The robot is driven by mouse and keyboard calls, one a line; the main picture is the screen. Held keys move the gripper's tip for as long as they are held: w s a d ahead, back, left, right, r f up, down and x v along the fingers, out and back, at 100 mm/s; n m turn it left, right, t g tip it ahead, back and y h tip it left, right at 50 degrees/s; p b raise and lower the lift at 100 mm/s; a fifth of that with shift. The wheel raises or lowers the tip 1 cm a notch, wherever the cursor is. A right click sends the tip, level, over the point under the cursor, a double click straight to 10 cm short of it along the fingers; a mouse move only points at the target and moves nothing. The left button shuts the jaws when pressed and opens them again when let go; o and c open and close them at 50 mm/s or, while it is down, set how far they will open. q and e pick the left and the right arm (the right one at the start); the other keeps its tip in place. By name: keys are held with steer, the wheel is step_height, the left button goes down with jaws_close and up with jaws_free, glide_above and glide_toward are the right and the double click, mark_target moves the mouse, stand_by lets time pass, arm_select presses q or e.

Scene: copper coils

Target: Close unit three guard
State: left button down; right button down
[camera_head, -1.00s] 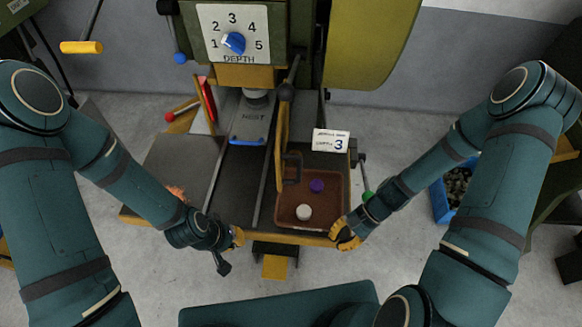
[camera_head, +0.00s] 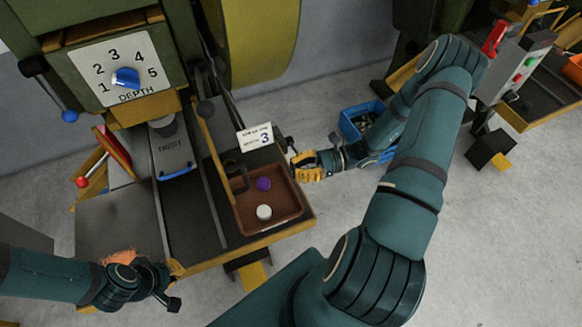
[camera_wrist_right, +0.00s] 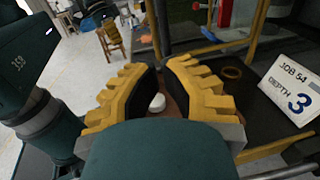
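A guard (camera_head: 216,150), a yellow-edged panel with a dark handle (camera_head: 238,178), stands nearly edge-on to the head view between the nest and the brown tray. It looks swung open. Yellow framing (camera_wrist_right: 256,28) shows in the right wrist view, probably the same guard. My right gripper (camera_head: 304,166) is right of the tray, below the job card, apart from the guard. Its yellow fingers (camera_wrist_right: 160,88) are spread and empty in the wrist view.
The brown tray (camera_head: 290,212) holds a purple piece (camera_head: 264,184) and a white piece (camera_head: 264,212). The card (camera_head: 255,137) reads depth 3. The depth dial (camera_head: 126,78) is above the nest (camera_head: 172,150). A blue bin (camera_head: 352,122) stands behind my right arm.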

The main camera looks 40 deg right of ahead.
steer(key=x, duration=1.1)
steer(key=shift+a, duration=0.25)
